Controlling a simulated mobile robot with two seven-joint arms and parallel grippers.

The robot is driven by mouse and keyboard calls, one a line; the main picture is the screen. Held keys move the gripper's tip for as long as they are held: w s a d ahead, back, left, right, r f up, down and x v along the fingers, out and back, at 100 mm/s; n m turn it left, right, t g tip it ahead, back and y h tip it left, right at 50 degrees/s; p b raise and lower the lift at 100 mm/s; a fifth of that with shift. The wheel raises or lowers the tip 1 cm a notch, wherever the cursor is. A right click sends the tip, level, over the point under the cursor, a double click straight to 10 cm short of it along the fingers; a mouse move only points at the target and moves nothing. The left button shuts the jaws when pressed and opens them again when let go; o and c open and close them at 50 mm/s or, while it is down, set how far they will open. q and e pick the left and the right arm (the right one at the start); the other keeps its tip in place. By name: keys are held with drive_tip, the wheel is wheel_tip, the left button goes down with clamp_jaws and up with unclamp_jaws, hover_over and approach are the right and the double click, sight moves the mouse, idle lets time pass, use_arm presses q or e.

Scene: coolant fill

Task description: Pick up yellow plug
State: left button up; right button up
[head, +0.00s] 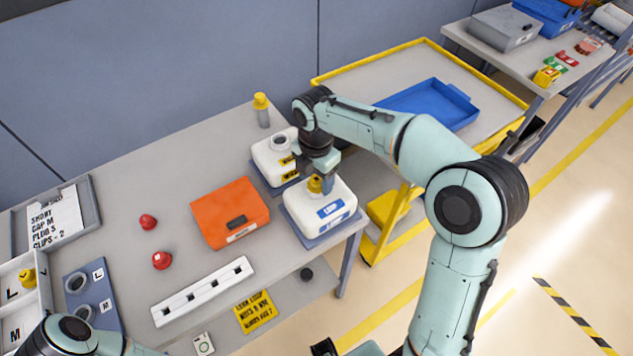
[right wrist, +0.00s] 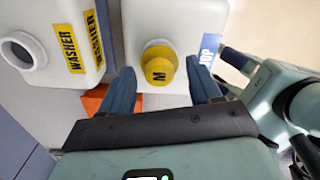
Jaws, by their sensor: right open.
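A yellow plug (head: 315,185) sits on top of the right-hand white tank (head: 335,205), which has a blue label. In the right wrist view the plug (right wrist: 160,65) is marked M. My right gripper (head: 320,172) is right above the tank at the plug. In the right wrist view its two blue-grey fingers (right wrist: 160,78) are open, one to each side of the plug, with gaps showing. Another yellow plug (head: 27,278) lies in the white tray at far left. My left arm shows at the bottom left; its gripper is out of view.
A white washer tank (head: 268,160) with an open neck stands beside the right-hand tank. An orange case (head: 230,212), a yellow-capped bottle (head: 262,110), two red caps (head: 161,260) and a white slotted rail (head: 202,290) are on the table. A yellow cart (head: 375,65) stands behind.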

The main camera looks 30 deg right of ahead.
sight(316, 180)
drive_tip(key=c, duration=1.2)
drive_tip(key=shift+o, duration=0.2)
drive_tip(key=shift+r, duration=0.1)
use_arm(q)
drive_tip(key=w+r+p, duration=0.4)
drive_tip(key=r, duration=0.2)
drive_tip(key=shift+w+t, duration=0.3)
drive_tip(key=shift+w, duration=0.1)
use_arm(e)
wheel_tip(316, 180, up, 20)
